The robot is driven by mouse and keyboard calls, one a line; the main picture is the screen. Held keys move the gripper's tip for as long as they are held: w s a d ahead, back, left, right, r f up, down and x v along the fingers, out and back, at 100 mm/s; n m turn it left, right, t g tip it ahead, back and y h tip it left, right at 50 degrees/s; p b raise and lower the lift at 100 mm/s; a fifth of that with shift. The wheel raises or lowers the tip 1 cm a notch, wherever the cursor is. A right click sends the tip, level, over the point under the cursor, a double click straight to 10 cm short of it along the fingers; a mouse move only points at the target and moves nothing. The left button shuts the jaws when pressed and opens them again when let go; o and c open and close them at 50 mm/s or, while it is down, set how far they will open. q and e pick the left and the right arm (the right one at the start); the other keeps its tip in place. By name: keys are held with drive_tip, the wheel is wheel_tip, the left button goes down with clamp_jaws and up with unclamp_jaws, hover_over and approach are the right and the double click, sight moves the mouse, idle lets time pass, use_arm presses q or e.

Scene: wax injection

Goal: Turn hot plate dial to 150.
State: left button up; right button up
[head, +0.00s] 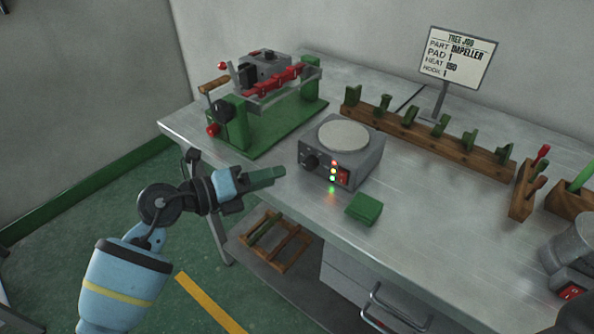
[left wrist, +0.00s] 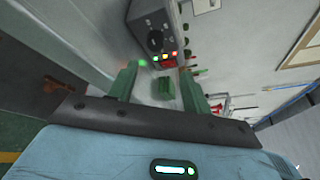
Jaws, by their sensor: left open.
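The hot plate (head: 358,158) is a grey box with a round pale top (head: 344,135), standing on the steel bench. On its front face are a black dial (head: 311,162), several small lit lamps and a red switch (head: 343,177). The dial setting is too small to read. In the left wrist view the dial (left wrist: 155,41) shows ahead, beyond the fingers. My left gripper (head: 278,175) is open and empty, its green fingers in front of and left of the dial, apart from it. It also shows in the left wrist view (left wrist: 158,88). My right gripper is not in view.
A green block (head: 364,208) lies in front of the hot plate. A green-based clamp machine (head: 262,120) stands to the left. Behind are a wooden rack (head: 433,140) of green parts and a sign (head: 457,58). A grey pot device (head: 575,250) stands at the right.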

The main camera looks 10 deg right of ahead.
sight(306, 166)
use_arm(q)
drive_tip(key=shift+w+r+m+y, duration=0.15)
drive_tip(key=shift+w+m+y, duration=0.35)
drive_tip(key=shift+w+y, duration=0.1)
drive_tip(key=shift+b+x, duration=0.45)
drive_tip(key=shift+x, duration=3.45)
